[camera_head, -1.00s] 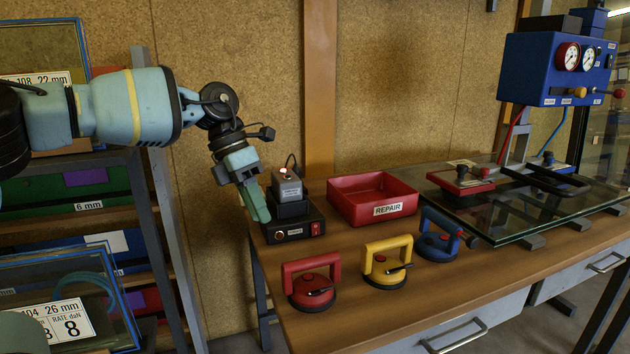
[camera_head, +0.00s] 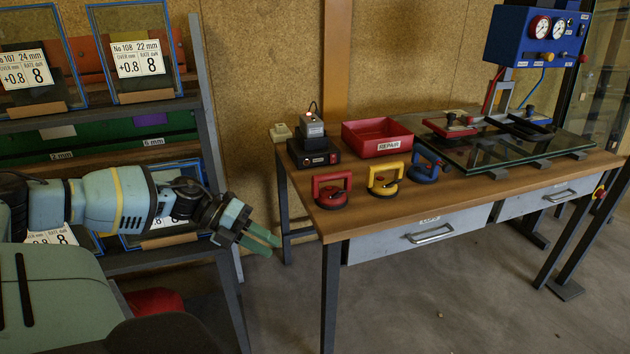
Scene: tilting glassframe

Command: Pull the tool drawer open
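Two grey drawers hang under the wooden workbench top, both shut. The left drawer (camera_head: 385,240) has a metal bar handle (camera_head: 431,234) and a small label above it. The right drawer (camera_head: 525,204) has a similar handle (camera_head: 564,194). I cannot read the labels well enough to tell which is the tool drawer. My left gripper (camera_head: 273,247) is left of the bench, lower than its top and well apart from both handles. Its two green fingers are apart, with nothing between them. My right gripper is not in view.
On the workbench (camera_head: 470,185) stand red (camera_head: 331,190), yellow (camera_head: 385,179) and blue (camera_head: 427,166) suction cups, a red repair tray (camera_head: 376,138) and a glass pane (camera_head: 510,148). A glass rack (camera_head: 105,110) stands left. The floor before the drawers is clear.

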